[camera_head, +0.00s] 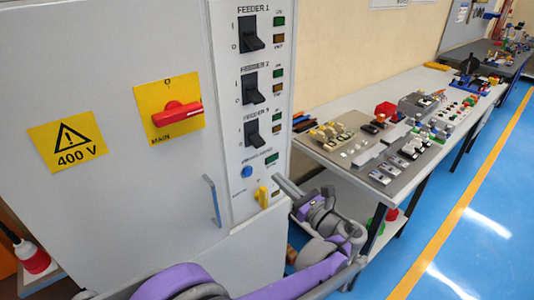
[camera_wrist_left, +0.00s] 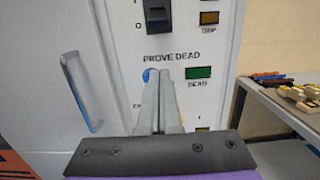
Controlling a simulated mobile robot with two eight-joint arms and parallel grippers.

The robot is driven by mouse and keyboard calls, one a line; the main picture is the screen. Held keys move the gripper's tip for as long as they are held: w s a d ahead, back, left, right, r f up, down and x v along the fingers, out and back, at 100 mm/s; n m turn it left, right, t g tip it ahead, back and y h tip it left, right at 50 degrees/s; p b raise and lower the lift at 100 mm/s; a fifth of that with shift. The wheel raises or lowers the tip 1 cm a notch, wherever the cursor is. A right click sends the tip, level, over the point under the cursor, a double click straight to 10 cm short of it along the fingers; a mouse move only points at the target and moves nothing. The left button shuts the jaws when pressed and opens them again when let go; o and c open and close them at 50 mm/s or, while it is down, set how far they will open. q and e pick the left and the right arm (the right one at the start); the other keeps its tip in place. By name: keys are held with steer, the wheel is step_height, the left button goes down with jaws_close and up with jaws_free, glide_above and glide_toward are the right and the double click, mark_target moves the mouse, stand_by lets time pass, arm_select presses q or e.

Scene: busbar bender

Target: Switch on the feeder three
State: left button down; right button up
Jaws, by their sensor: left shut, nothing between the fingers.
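The feeder three switch (camera_head: 252,134) is a black lever on the white panel, below the feeder one switch (camera_head: 253,36) and feeder two switch (camera_head: 251,90). Its handle appears low, towards O. A black switch (camera_wrist_left: 157,14) at the top of the left wrist view sits just above the PROVE DEAD label, and its upper part is cut off. My left gripper (camera_head: 280,182) is shut and empty, below and right of the feeder three switch. In the wrist view its fingertips (camera_wrist_left: 159,73) overlap the blue button (camera_wrist_left: 148,75); contact cannot be told. My right gripper is out of view.
A yellow key-like knob (camera_head: 263,196) sits below the blue button. A vertical grey handle (camera_head: 213,200) stands out from the cabinet. The red main switch (camera_head: 177,114) is at left. A workbench (camera_head: 345,98) with several parts stands at right.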

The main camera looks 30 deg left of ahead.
mark_target(251, 154)
arm_select(q)
steer(key=shift+a, duration=0.15)
steer(key=p+x, duration=0.1)
steer(key=x, duration=0.9)
steer(key=shift+w+a, duration=0.1)
steer(key=r, duration=0.1)
steer(key=d, duration=0.1)
steer(key=r+p, duration=0.1)
steer(key=shift+s+d+r, duration=0.2)
steer(key=shift+s+r, duration=0.05)
steer(key=shift+r, duration=0.05)
steer(key=shift+s+d+r, duration=0.15)
steer(key=shift+d+r, duration=0.1)
steer(key=shift+r, duration=0.25)
steer(key=shift+r, duration=0.1)
